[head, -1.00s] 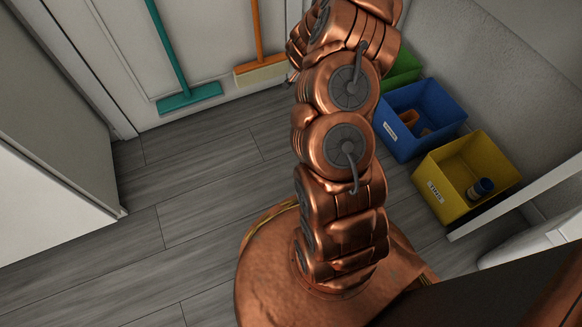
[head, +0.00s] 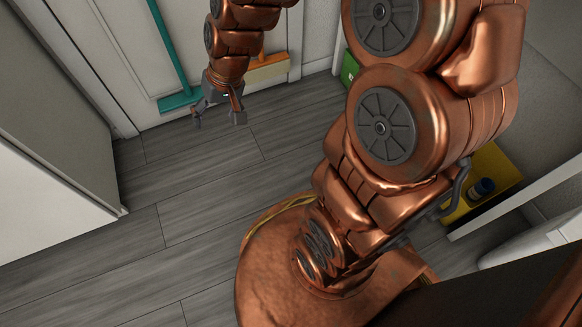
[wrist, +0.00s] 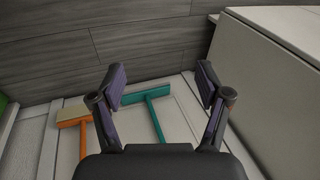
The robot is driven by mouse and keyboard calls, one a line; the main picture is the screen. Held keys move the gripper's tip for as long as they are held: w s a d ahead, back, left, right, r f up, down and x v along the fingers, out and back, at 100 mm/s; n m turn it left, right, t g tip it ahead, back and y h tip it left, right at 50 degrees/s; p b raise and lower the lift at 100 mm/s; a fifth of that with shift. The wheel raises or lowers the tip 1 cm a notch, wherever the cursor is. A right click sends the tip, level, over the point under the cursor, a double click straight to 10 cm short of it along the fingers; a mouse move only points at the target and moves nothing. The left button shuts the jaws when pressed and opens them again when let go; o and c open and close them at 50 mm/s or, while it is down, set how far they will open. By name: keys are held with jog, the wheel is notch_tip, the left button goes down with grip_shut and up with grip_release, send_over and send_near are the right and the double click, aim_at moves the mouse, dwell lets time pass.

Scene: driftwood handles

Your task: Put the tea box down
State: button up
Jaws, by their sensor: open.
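No tea box shows in either view. My gripper (head: 217,117) is in the upper left of the head view, over the grey plank floor in front of the brooms. Its fingers are spread apart with nothing between them. In the wrist view my gripper (wrist: 162,82) also shows open and empty, with floor and brooms beyond it.
A teal broom (head: 170,52) and an orange broom (head: 268,69) stand against the white door. My arm hides most of a green bin (head: 349,68) and a yellow bin (head: 497,172) holding a dark blue jar (head: 482,187). The floor (head: 180,210) at left is clear.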

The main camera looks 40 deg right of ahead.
jog(key=s+d+r+n+g+h, duration=0.1)
jog(key=s+d+g, duration=0.1)
jog(key=s, duration=0.9)
jog(key=s+d+r+g+h, duration=0.2)
jog(key=s+g, duration=0.1)
jog(key=s, duration=0.8)
jog(key=shift+s+r+n, duration=0.15)
jog(key=shift+r+n, duration=0.15)
jog(key=shift+n, duration=0.1)
